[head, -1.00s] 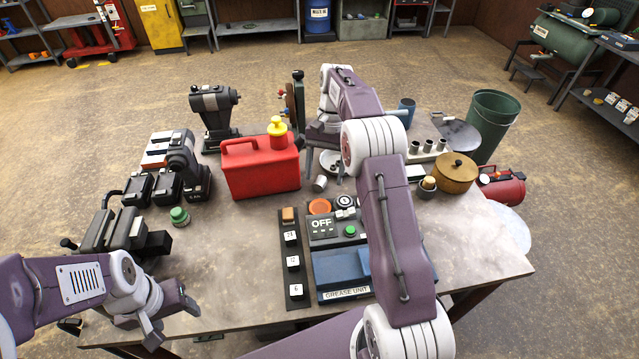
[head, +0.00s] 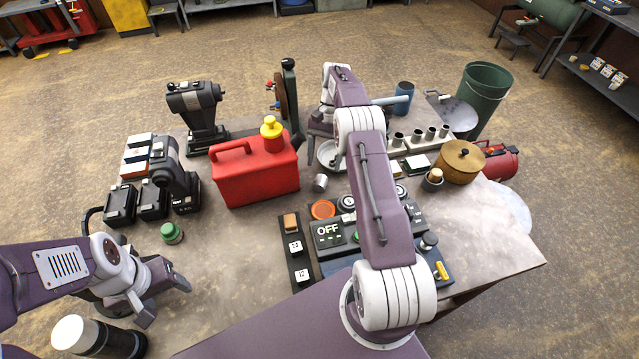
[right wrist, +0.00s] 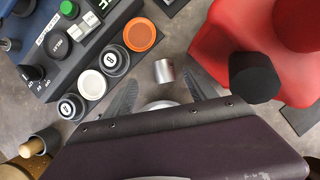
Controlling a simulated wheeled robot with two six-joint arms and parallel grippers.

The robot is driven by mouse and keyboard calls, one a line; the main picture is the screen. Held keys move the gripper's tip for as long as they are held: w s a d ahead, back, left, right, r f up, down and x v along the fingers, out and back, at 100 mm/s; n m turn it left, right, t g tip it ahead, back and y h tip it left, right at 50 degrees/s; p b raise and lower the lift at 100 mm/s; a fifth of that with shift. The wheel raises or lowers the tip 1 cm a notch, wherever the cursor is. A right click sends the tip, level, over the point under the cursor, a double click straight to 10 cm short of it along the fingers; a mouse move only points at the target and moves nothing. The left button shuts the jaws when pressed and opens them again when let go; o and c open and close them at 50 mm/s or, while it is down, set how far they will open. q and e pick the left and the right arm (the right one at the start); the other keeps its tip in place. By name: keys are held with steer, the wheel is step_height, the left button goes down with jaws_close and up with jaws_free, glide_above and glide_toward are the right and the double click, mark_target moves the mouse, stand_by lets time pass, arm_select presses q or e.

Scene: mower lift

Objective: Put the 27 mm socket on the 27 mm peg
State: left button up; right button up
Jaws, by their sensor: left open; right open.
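A small silver metal cylinder that looks like a socket (head: 320,183) lies on the table right of the red can; its size mark cannot be read. In the right wrist view the same socket (right wrist: 164,71) shows beyond and between the spread fingertips of my right gripper (right wrist: 163,90). My right gripper (head: 321,132) is open and empty, over the back middle of the table. Several upright grey cylinders on a light rail (head: 420,140) stand at the back right; no 27 mm peg can be made out. My left gripper (head: 166,300) is open and empty at the front left.
A red fuel can (head: 256,172) stands left of the socket. A control panel (head: 330,232) with an orange button lies in front of it. A pale round dish (head: 327,152) sits behind, partly hidden by my right arm. A wooden pot (head: 460,163) stands right.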

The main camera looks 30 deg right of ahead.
mark_target(320, 179)
steer(key=shift+w+a+f+p, duration=0.1)
steer(key=shift+w+f+p, duration=0.05)
steer(key=shift+f, duration=0.4)
steer(key=shift+w+a+f+p, duration=0.1)
steer(key=shift+f+p, duration=0.05)
steer(key=shift+f, duration=0.4)
steer(key=shift+w+f, duration=0.2)
steer(key=shift+f, duration=0.05)
steer(key=shift+a, duration=0.1)
steer(key=shift+s+a+f+p, duration=0.3)
steer(key=shift+s+f+p, duration=0.2)
steer(key=shift+p, duration=0.1)
steer(key=shift+s+a+f+p, duration=0.25)
steer(key=shift+s+f+p, duration=0.15)
steer(key=shift+f+p, duration=0.15)
steer(key=shift+x, duration=1.05)
steer(key=shift+w+d+f, duration=0.15)
steer(key=shift+w+f, duration=0.15)
steer(key=shift+s+r, duration=0.1)
steer(key=shift+s, duration=0.05)
jaws_close()
arm_select(q)
steer(key=r, duration=0.1)
steer(key=w+r, duration=0.1)
steer(key=shift+w+r, duration=0.1)
steer(key=shift+r, duration=0.3)
